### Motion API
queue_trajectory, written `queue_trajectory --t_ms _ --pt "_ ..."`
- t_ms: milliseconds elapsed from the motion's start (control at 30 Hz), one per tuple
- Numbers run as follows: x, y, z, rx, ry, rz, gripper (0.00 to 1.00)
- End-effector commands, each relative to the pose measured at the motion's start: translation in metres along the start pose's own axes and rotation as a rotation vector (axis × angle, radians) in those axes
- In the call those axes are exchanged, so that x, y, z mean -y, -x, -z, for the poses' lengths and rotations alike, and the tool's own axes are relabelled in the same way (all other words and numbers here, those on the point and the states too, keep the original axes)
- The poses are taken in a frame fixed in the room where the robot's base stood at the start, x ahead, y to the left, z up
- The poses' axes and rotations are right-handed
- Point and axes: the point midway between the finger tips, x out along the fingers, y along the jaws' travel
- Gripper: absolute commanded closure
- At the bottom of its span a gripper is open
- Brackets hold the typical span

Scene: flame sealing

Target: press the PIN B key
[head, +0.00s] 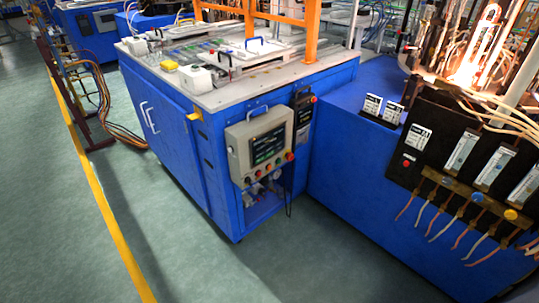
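A grey control box (235,142) with a top handle is mounted on the near right face of a blue machine cabinet. It has a dark screen (267,143) with small green and white marks. A row of small coloured buttons (268,171) runs below the screen, with red and green among them. A black panel (303,110) with a red button at its upper right is beside the box. The labels are too small to read, so I cannot tell which key is PIN B. My gripper is not in view.
The blue cabinet (172,130) has a pale worktop and an open lower compartment under the box. A blue bench (345,160) with a black panel of gauges (462,150) and hanging tubes adjoins on the right. A bright flame glows above it. Green floor (60,230) is clear in front.

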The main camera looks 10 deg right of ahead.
Motion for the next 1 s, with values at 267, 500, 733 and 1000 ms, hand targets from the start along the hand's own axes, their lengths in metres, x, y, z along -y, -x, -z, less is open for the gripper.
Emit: queue_trajectory --t_ms 267,500,733,1000 --pt "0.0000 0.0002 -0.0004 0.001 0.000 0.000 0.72" --pt "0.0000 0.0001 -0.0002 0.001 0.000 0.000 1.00" --pt "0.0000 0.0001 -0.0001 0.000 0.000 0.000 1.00" --pt "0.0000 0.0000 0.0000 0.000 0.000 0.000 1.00"
